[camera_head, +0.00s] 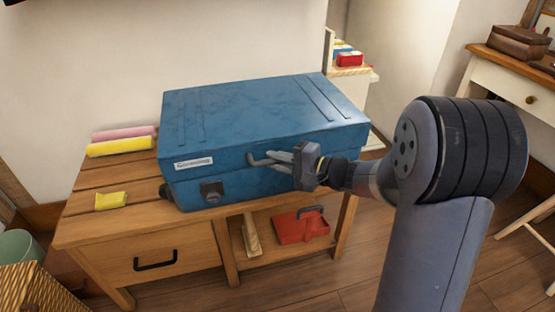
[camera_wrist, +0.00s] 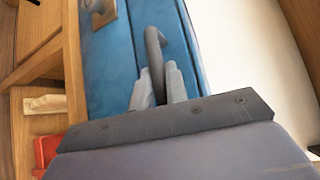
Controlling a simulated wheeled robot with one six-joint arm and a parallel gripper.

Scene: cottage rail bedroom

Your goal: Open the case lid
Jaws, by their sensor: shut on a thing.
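A blue case (camera_head: 262,118) with a flat ridged lid sits shut on the wooden bench, with its front towards me. A grey handle (camera_head: 258,160) is on its front, and a dark latch (camera_head: 212,191) is further left on the front. My gripper (camera_head: 284,161) reaches in from the right and is shut on the handle. In the wrist view my gripper (camera_wrist: 160,86) has its two fingers on either side of the handle bar (camera_wrist: 154,50), against the blue case (camera_wrist: 110,62). The fingers hide part of the handle.
The wooden bench (camera_head: 85,220) carries pink and yellow rolls (camera_head: 122,146) and a yellow pad (camera_head: 111,201) left of the case. A white desk (camera_head: 505,80) is at right. A wall stands behind the case.

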